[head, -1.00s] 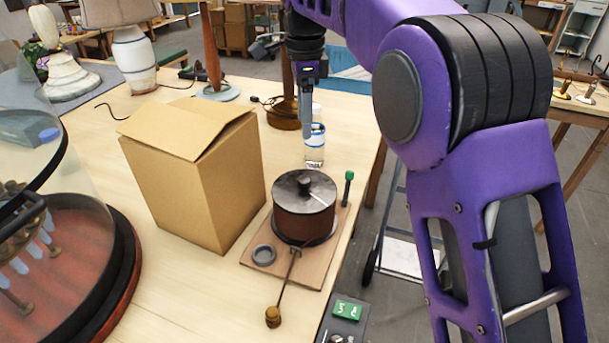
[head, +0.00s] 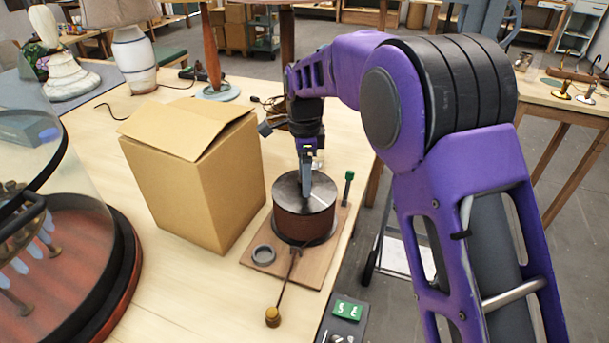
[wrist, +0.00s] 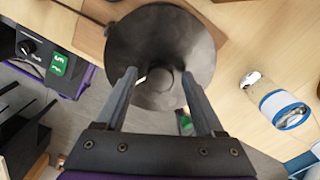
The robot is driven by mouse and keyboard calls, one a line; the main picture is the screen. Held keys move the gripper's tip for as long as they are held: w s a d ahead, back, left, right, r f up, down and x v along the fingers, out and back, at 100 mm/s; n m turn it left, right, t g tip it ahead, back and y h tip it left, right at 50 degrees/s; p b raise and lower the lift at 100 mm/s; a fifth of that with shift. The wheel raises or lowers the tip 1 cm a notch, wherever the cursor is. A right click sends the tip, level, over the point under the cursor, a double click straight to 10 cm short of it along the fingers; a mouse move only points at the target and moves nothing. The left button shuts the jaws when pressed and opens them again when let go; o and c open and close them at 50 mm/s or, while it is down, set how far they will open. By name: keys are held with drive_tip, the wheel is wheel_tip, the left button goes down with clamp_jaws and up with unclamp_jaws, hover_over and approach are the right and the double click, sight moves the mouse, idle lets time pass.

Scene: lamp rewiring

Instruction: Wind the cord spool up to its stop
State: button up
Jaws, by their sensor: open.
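The cord spool (head: 305,222) is a brown drum with a dark grey metal top, standing upright on a wooden board (head: 318,268). A cord runs from its front to a small brown end piece (head: 272,316). My gripper (head: 306,192) points down over the spool's top, open. In the wrist view, the spool top (wrist: 150,30) lies under the open fingers (wrist: 158,74). Its round centre knob (wrist: 160,80) shows between them with space on both sides, and a short white mark lies left of the knob. I cannot tell how far the fingertips are above the top.
A cardboard box (head: 190,180) stands close left of the spool. A green-topped post (head: 348,186) rises at the board's right edge, and a grey ring (head: 264,254) lies at its left front. A glass dome (head: 60,180) is far left.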

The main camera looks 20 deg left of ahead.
clamp_jaws()
idle(0.3)
idle(1.1)
